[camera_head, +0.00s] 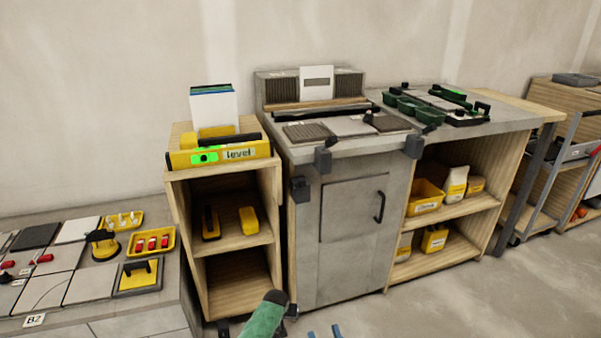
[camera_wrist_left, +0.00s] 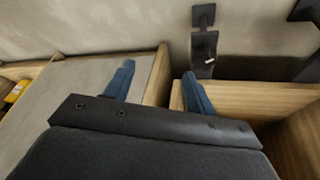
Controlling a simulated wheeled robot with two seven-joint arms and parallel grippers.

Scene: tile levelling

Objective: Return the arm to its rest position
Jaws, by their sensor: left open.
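My left gripper (camera_wrist_left: 158,82) shows in the left wrist view with its two blue fingers spread apart. Nothing is between them, and pale panels and wooden shelf edges lie beyond. I cannot make out the left gripper in the head view. My right gripper (camera_head: 323,332) shows only as two blue fingertips at the bottom edge of the head view, apart with no object seen between them. A green shape with a dark end (camera_head: 265,316) rises from the bottom edge to their left; I cannot tell what it is.
A yellow level (camera_head: 220,153) lies on the wooden shelf unit (camera_head: 239,245). A grey workbench (camera_head: 350,255) carries tiles and green cups (camera_head: 430,115). Tiles, a suction cup (camera_head: 103,243) and yellow trays (camera_head: 151,242) lie on the low platform at left. Floor (camera_head: 450,300) at lower right is clear.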

